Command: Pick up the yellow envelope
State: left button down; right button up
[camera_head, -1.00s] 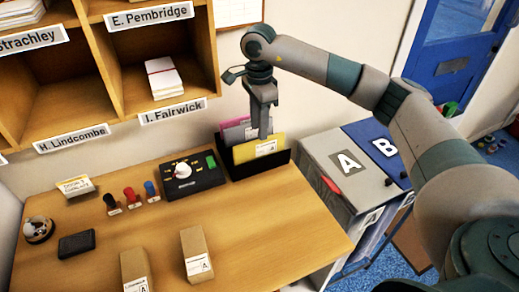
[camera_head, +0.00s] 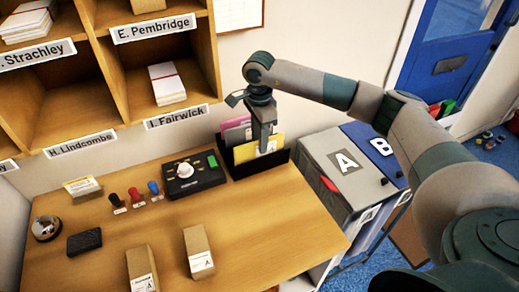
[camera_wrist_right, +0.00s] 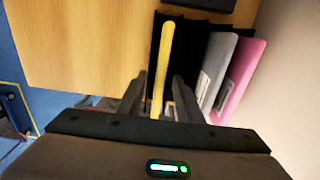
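The yellow envelope (camera_head: 244,153) stands on edge at the front of a black holder (camera_head: 237,172) at the back right of the table. It also shows edge-on in the right wrist view (camera_wrist_right: 165,62). My right gripper (camera_head: 265,149) points down at the envelope's top edge. In the wrist view its two fingers (camera_wrist_right: 159,98) are apart, one on each side of the envelope, with gaps visible. The fingers hide part of the envelope. My left gripper is not in view.
Pink and grey-lilac envelopes (camera_head: 237,133) stand behind the yellow one. A black control box (camera_head: 193,176) is left of the holder. Bins A (camera_head: 325,155) and B (camera_head: 366,142) stand right of the table. Pigeonholes (camera_head: 110,75) rise at the back left.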

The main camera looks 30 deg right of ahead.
jog(key=shift+f, duration=0.45)
grip_shut()
dwell(0.3)
